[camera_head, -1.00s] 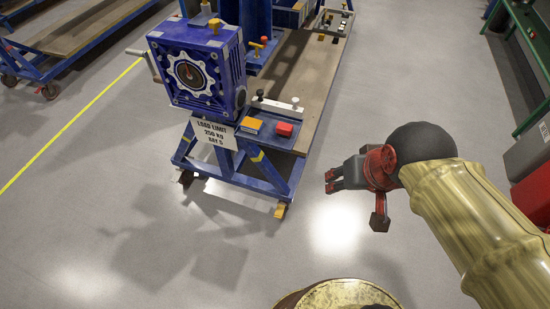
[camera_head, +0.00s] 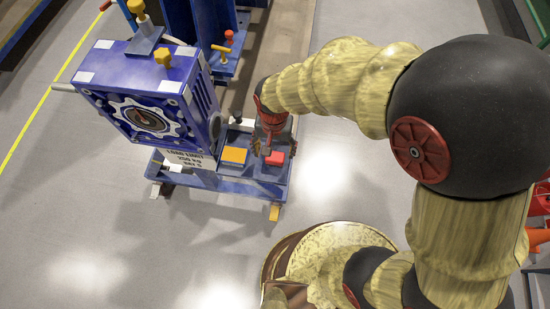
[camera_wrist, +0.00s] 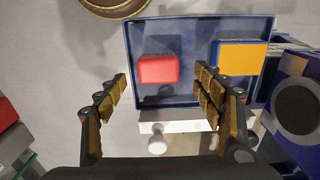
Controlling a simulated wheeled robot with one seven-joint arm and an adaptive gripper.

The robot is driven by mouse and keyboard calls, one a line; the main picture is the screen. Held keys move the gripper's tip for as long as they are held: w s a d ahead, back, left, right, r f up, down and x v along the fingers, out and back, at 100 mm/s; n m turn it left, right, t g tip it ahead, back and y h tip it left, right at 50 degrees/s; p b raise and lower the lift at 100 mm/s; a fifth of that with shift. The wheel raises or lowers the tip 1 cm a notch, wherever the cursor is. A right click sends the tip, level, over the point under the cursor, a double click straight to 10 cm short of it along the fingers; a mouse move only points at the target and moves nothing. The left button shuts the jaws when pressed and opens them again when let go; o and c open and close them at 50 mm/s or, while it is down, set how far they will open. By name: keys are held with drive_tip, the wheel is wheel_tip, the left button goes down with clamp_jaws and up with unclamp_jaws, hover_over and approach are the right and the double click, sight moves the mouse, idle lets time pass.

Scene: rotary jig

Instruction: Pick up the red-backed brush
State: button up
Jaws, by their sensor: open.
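The red-backed brush (camera_head: 276,158) lies on the blue tray at the front of the cart, at the right of an orange-yellow block. In the wrist view the red back (camera_wrist: 158,69) shows from above, ahead of the fingertips and between their lines. My gripper (camera_head: 268,150) is above the tray close to the brush and partly covers the view there. In the wrist view my gripper (camera_wrist: 163,80) is open, a finger on each side, with nothing between the pads. The brush's underside is hidden.
The orange-yellow block (camera_head: 234,155) sits left of the brush; it is right of it in the wrist view (camera_wrist: 242,56). The blue tray (camera_wrist: 190,92) has a raised rim. A white bar with knobs (camera_wrist: 180,139) lies by the tray. The blue gearbox (camera_head: 150,100) stands close at left.

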sight(275, 156)
wheel_tip(275, 156, down, 5)
drive_tip(key=shift+d+b, duration=0.1)
drive_tip(key=shift+b, duration=0.95)
drive_tip(key=shift+c, duration=0.3)
drive_tip(key=c, duration=1.1)
drive_tip(key=shift+c, duration=0.4)
drive_tip(key=shift+r, duration=0.15)
